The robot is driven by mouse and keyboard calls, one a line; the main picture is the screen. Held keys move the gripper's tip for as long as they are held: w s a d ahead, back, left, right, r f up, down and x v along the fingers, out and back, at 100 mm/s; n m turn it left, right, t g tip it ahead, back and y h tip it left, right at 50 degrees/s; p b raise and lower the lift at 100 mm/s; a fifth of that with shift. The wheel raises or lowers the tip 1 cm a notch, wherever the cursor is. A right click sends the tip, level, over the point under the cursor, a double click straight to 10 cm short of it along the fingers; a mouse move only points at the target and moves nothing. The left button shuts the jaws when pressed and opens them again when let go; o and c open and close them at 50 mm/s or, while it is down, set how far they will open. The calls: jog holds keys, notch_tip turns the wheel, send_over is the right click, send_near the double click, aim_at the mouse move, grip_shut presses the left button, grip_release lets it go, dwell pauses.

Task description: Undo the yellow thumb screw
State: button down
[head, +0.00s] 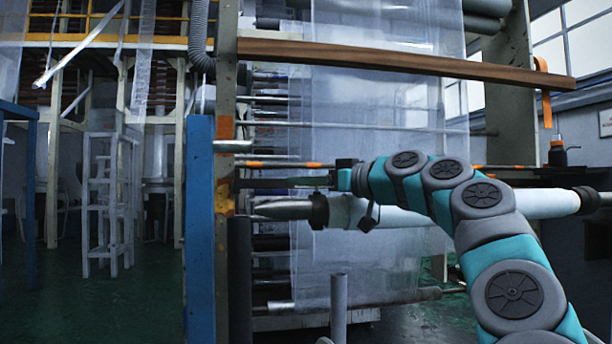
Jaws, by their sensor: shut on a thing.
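My arm comes in from the lower right and reaches left across the frame of the film tower. The dark fingers of my gripper (243,183) point left and end at the upright post. They are shut at a small yellow patch on the post, which I take to be the yellow thumb screw (226,207). The fingertips and the post edge hide much of it, and its thread and exact turn are too small to tell.
A white roll with a metal shaft end (285,209) lies just below my gripper. A brown beam (400,62) crosses above. Clear film (345,265) hangs behind. A blue post (199,230) stands at left, with open green floor (110,300) beyond.

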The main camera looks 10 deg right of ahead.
jog(key=shift+n+g+y, duration=0.3)
jog(key=shift+g, duration=0.1)
jog(key=c, duration=0.6)
grip_release()
jog(key=shift+s, duration=0.1)
jog(key=shift+b+v, duration=0.5)
jog(key=shift+v, duration=3.3)
